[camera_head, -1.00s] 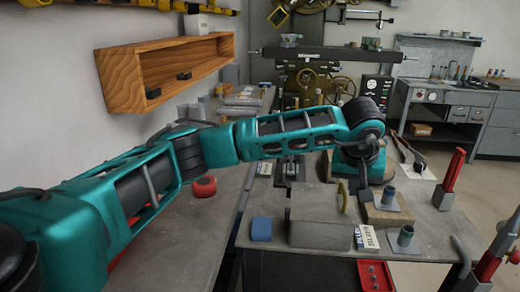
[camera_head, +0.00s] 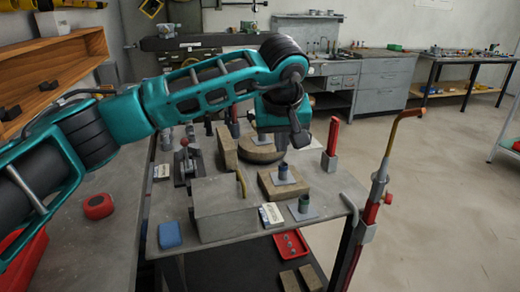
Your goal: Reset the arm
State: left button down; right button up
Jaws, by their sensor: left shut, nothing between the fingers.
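My left arm, teal and black, reaches in from the left across the upper middle of the head view. Its wrist points down. My left gripper (camera_head: 282,152) hangs from it, shut and empty, small and partly dark in the picture. It appears just above or behind a blue-grey cup piece (camera_head: 284,171) on a wooden block (camera_head: 270,189); I cannot tell the exact gap. My right gripper is not in view.
A tall red-grey post with an orange bent top (camera_head: 378,180) stands at right.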

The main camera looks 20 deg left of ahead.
pick_arm(q)
jog(key=s+d+f+n+g+h, duration=0.2)
jog(key=s+d+f+h, duration=0.25)
jog(key=d, duration=0.25)
jog(key=s+d+f+n+g+h, duration=0.1)
jog(key=s+d+f+g+h, duration=0.3)
jog(key=d, duration=0.4)
jog(key=s+d+r+n+t+h, duration=0.1)
jog(key=s+d+r+n+h, duration=0.35)
jog(key=s+n+h, duration=0.6)
jog(key=w+a+f+m+t+y, duration=0.3)
jog(key=a+f+m+t+y, duration=0.35)
jog(key=m, duration=1.05)
jog(key=w+a+f+m+t+y, duration=0.3)
jog(key=a+f+m+t, duration=0.55)
jog(key=m, duration=0.85)
jog(key=s+a+f+n+g+y, duration=0.4)
jog(key=s+a+f+n+y, duration=0.3)
jog(key=s+a+f+n, duration=0.5)
notch_tip(320, 180, down, 3)
jog(key=shift+s+f+n+p, duration=0.15)
jog(key=shift+s+n+p, duration=0.25)
jog(key=shift+s+n, duration=0.65)
